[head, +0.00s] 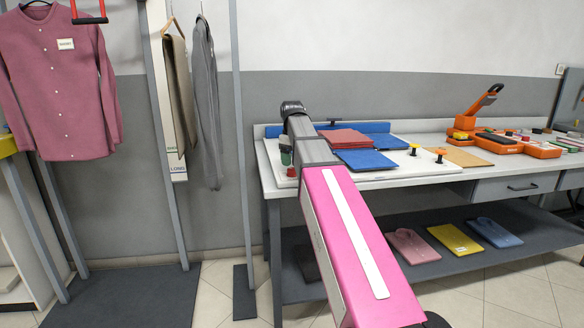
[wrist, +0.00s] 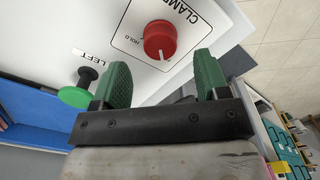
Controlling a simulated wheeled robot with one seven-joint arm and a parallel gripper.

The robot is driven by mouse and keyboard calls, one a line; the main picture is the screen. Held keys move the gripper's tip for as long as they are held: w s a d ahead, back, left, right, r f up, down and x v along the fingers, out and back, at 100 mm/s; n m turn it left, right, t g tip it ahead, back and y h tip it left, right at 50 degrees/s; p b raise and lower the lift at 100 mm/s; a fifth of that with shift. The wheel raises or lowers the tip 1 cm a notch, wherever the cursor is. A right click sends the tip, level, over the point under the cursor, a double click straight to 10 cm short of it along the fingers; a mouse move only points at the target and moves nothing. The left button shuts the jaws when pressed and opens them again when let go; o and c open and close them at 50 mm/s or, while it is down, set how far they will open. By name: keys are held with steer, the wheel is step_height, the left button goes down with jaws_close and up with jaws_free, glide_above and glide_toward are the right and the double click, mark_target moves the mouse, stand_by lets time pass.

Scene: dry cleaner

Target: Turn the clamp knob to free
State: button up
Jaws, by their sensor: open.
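The red clamp knob (wrist: 159,39) sits on a white panel marked CLAMP in the wrist view. Its white pointer mark faces toward my gripper, away from the HOLD label (wrist: 131,40) at the knob's left. No FREE label is readable. My gripper (wrist: 160,62) has its two green fingers apart, one on each side of the knob's lower part, with nothing between them that I can see as held; contact cannot be told. In the head view my gripper (head: 288,160) points down at the near left end of the table, with a bit of red (head: 291,172) below it.
A green disc-topped peg (wrist: 75,97) stands by the LEFT label, near the left finger. Red cloths (head: 345,139) and blue cloths (head: 365,160) lie right of my arm. An orange press (head: 480,110) stands farther right. Folded shirts (head: 453,239) lie on the lower shelf.

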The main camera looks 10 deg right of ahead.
mark_target(292, 169)
step_height(292, 169, up, 6)
steer(key=shift+r, duration=0.25)
stand_by(0.4)
